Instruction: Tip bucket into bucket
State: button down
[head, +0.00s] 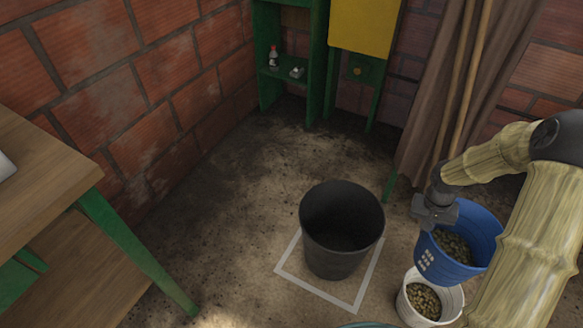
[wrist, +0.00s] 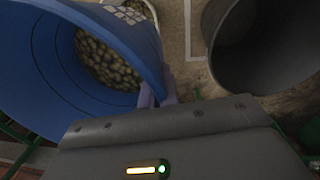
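A blue bucket (head: 470,250) with greenish-brown beans (head: 452,247) in it is at the right in the head view. My gripper (head: 436,209) is at its upper left rim. In the wrist view the blue bucket (wrist: 35,70) fills the left side, and the fingers (wrist: 157,94) are shut on its rim. The bucket looks close to upright. A black bucket (head: 340,255), with no contents that I can see, stands on the floor inside a pale square outline. It also shows at the upper right of the wrist view (wrist: 232,30).
A white bucket (head: 408,305) with similar beans stands just below the blue one. A wooden table (head: 40,185) with green legs is at the left. A green shelf (head: 285,72) and leaning poles (head: 466,80) stand at the back. The floor left of the black bucket is clear.

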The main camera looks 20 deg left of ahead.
jog(key=w+a+n+p, duration=0.2)
jog(key=w+a, duration=0.3)
jog(key=a, duration=0.6)
jog(key=w+a+n+p, duration=0.1)
jog(key=w+a, duration=0.3)
jog(key=a, duration=0.7)
jog(key=s+a+n+p, duration=0.1)
jog(key=s+a+p, duration=0.1)
jog(key=a, duration=0.9)
jog(key=s+a+n+p, duration=0.1)
jog(key=s+a+p, duration=0.1)
jog(key=a, duration=0.8)
jog(key=shift+a+f+t, duration=0.3)
jog(key=shift+a, duration=0.05)
